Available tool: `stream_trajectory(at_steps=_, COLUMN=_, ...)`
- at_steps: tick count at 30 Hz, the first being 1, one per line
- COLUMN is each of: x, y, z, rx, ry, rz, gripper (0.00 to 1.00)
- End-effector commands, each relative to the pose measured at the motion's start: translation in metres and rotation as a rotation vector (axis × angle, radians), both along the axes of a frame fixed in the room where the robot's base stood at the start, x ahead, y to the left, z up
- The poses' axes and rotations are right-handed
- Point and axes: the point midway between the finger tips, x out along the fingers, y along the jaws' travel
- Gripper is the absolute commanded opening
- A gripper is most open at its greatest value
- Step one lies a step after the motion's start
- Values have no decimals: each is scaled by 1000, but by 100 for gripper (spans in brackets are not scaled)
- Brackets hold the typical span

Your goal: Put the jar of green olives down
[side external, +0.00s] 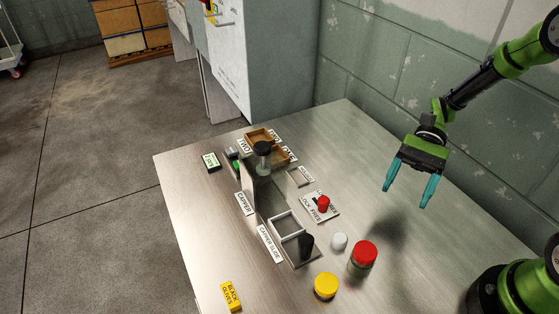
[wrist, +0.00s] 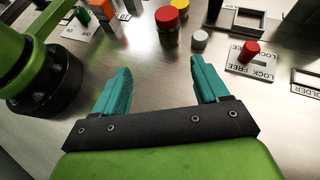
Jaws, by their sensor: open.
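A jar with a red lid and a greenish body (side external: 363,257) stands upright on the metal table (side external: 400,285); I take it for the green olives. It also shows at the top of the wrist view (wrist: 167,20). My gripper (side external: 405,196) is open and empty, raised above the table behind and to the right of the jar in the side view. In the wrist view, nothing is between its teal fingers (wrist: 160,67), and the jar stands apart beyond them. The jar's label cannot be read.
A yellow-lidded jar (side external: 326,287) and a white cap (side external: 339,242) stand close to the red-lidded jar. A red knob (side external: 323,204) sits on a LOCK/FREE plate. The capper (side external: 258,180) and its slide (side external: 285,224) stand left. The table's right side is mostly clear.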

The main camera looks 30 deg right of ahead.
Motion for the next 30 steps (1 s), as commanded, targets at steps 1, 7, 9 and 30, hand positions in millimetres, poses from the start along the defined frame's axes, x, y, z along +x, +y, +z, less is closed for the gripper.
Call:
stream_trajectory(at_steps=1, x=5, y=4, z=5, rx=35, ry=20, rz=-14, gripper=74)
stream_trajectory(at_steps=7, x=5, y=17, z=18, rx=87, ry=48, rz=-33, gripper=74)
stream_trajectory(at_steps=9, x=0, y=26, z=14, rx=88, ry=46, rz=-30, gripper=74)
stream_trajectory(at_steps=30, x=-43, y=115, z=-28, rx=84, ry=45, rz=-31, gripper=74)
